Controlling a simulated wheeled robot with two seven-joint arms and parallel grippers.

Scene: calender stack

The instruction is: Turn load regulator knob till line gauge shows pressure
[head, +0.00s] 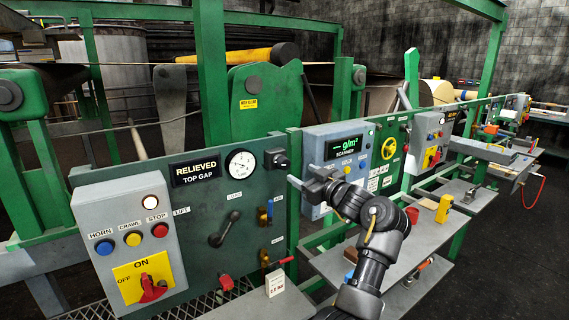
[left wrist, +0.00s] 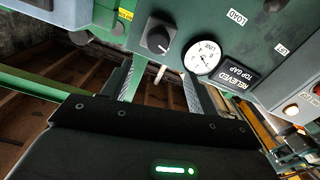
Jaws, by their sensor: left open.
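A black knob (head: 277,159) with a pale pointer mark sits at the upper right corner of the green panel, beside a round white gauge (head: 240,164). In the left wrist view the knob (left wrist: 157,37) and the gauge (left wrist: 202,58), marked LINE, appear upside down. The needle's reading is too small to tell. A black sign (head: 195,171) reads RELIEVED TOP GAP. My left gripper (head: 303,176) is open and empty, right of the knob and slightly lower. In the left wrist view its fingers (left wrist: 158,72) are spread below the knob, apart from it.
A black crank (head: 225,228) marked LOAD and a red-handled valve (head: 277,262) are on the same panel. A grey switch box (head: 131,240) is at left. The scanner box (head: 340,150) stands close behind my left gripper. A shelf (head: 400,265) lies at right.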

